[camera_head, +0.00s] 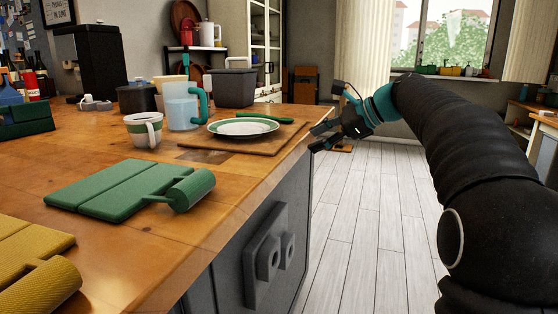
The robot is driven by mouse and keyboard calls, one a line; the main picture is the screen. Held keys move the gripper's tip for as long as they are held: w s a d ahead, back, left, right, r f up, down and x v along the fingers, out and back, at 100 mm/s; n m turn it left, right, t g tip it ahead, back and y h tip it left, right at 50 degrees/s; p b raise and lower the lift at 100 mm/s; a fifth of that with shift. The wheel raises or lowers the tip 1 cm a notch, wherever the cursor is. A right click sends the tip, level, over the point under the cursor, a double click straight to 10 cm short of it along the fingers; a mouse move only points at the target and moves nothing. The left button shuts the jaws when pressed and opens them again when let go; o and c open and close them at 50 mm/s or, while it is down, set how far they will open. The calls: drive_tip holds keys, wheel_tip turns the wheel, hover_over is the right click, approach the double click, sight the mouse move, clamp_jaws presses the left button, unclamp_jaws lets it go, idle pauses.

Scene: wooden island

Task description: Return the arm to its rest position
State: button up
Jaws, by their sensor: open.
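My gripper (322,134) is open and empty at the end of my black arm. It hangs beside the right edge of the wooden island (245,190), near the far corner. The arm reaches forward from the right side of the view, bending over the floor. A white plate with a green rim (243,128) lies on a wooden board (203,142), left of my gripper and apart from it. Whether the fingers touch the island edge cannot be told.
A white and green mug (144,131), a clear jug with a teal handle (182,106), dark containers (233,88) and a green folded mat with a roll (120,190) stand on the island. A yellow mat (30,252) lies at front left. Pale floor (365,220) right of the island is clear.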

drive_tip(key=s+d+f+n+g+h, duration=0.1)
drive_tip(key=s+d+f+n+h, duration=0.2)
drive_tip(key=s+f, duration=0.35)
drive_tip(key=s+d+f+n+h, duration=0.25)
drive_tip(key=s+f+n, duration=0.25)
drive_tip(key=f, duration=0.3)
drive_tip(key=s+f+n+h, duration=0.2)
drive_tip(key=s+f+n, duration=0.2)
drive_tip(key=s, duration=0.8)
drive_tip(key=s+f+n+t+h, duration=0.1)
drive_tip(key=s+f+n, duration=0.4)
drive_tip(key=s, duration=0.8)
drive_tip(key=shift+d+f+h, duration=0.3)
drive_tip(key=shift+h, duration=0.55)
